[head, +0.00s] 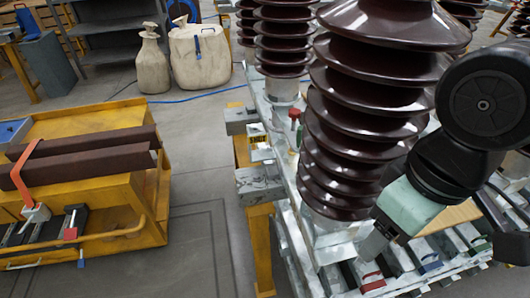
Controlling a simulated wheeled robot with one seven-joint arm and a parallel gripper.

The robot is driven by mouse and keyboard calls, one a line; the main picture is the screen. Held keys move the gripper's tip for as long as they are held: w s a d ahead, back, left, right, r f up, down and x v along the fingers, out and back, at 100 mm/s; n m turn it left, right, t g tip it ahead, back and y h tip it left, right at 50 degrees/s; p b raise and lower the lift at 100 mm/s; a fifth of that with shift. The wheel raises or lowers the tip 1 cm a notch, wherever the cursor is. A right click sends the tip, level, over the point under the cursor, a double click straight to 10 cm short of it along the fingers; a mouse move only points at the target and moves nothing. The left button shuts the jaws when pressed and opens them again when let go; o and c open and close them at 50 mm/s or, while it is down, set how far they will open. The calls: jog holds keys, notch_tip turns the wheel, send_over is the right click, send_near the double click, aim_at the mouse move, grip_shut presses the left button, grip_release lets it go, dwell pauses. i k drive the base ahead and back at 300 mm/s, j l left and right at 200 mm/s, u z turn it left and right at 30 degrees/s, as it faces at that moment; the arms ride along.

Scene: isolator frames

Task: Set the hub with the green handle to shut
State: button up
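Grey bars with a red band (371,281) and a blue band (431,263) lie at the lower right. More brown insulators (283,40) stand behind. A yellow cart (150,205) with brown beams is at left. Floor between cart and frame is clear.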

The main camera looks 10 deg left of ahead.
aim_at(282, 108)
jog(key=j+u, duration=0.15)
jog(key=j, duration=0.5)
jog(key=j+z, duration=0.35)
jog(key=j, duration=0.35)
jog(key=j+z, duration=0.35)
jog(key=j, duration=0.35)
jog(key=j+z, duration=0.3)
jog(key=j, duration=0.35)
jog(key=k, duration=0.05)
